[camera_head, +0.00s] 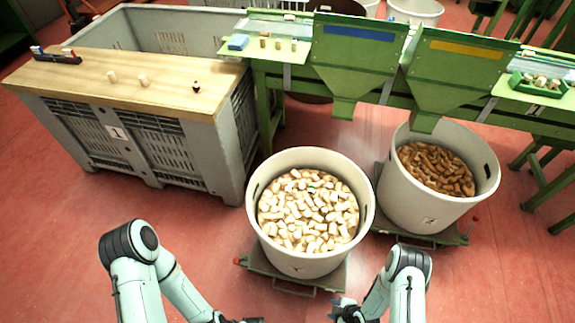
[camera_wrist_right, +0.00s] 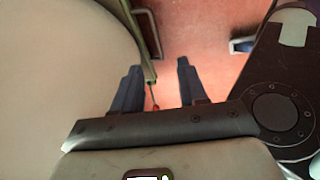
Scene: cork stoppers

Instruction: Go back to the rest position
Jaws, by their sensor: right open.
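My right gripper (camera_head: 338,310) is low in the head view, at the bottom edge, in front of the bin of pale corks. In the right wrist view (camera_wrist_right: 158,82) its two dark fingers stand apart with nothing between them, over red floor. A large pale curved surface fills the left of that view, beside the fingers. My left gripper (camera_head: 244,320) shows only as a dark sliver at the bottom edge of the head view. Its fingers are cut off, so its opening cannot be told.
A round bin of pale corks (camera_head: 258,172) stands on a wheeled dolly (camera_head: 262,276) ahead. A bin of brown corks (camera_head: 402,205) stands to its right. A wooden board (camera_head: 130,85) with a few small corks lies on a grey crate (camera_head: 200,150). Green chutes (camera_head: 350,60) stand behind.

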